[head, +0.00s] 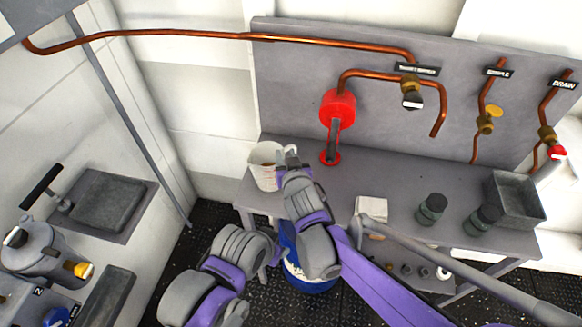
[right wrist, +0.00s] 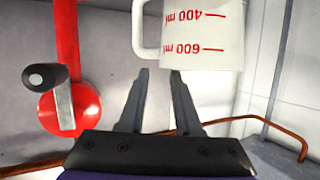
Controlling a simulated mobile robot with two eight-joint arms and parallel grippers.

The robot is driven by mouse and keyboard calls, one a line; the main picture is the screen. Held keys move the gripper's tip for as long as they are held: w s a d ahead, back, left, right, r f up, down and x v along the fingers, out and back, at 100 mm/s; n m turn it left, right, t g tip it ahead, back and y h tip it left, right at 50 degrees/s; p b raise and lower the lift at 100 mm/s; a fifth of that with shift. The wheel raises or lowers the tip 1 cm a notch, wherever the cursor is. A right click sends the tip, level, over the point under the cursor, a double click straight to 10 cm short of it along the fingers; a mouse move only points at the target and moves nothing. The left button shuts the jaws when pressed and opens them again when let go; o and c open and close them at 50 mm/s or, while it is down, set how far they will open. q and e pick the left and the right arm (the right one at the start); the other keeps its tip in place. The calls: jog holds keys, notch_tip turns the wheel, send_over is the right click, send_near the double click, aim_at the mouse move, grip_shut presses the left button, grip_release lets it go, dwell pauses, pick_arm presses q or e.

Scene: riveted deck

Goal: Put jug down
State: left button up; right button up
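The white jug (head: 264,171) stands upright on the left end of the grey workbench (head: 390,180), with its handle on the right side. In the right wrist view the jug (right wrist: 212,35) appears upside down, with red volume marks and part of its handle showing. My right gripper (head: 289,161) is beside the jug on the handle side. In the right wrist view its two fingers (right wrist: 161,72) are apart with nothing between them, and the tips end just short of the jug and handle.
A red hand pump (head: 337,110) stands behind and right of the jug. A white block (head: 371,209), dark jars (head: 431,209) and a grey bin (head: 514,200) are further right. Copper pipes run along the back panel.

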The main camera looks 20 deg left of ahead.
jog(key=v, duration=0.9)
jog(key=shift+s+d, duration=0.15)
jog(key=shift+s, duration=0.1)
jog(key=shift+r, duration=0.1)
jog(key=s+d+f+m+g+h, duration=0.1)
jog(key=d+f+m+h, duration=0.15)
jog(key=d, duration=0.95)
jog(key=d+f+m+g+h, duration=0.15)
jog(key=d+h, duration=0.25)
jog(key=d, duration=0.9)
jog(key=s+d+f+m+g+h, duration=0.2)
jog(key=s+d+f, duration=0.3)
jog(key=s+d, duration=0.7)
jog(key=shift+s+d+m+g, duration=0.2)
jog(key=shift+s+m+g, duration=0.2)
jog(key=shift+s+g, duration=0.3)
jog(key=shift+f, duration=0.1)
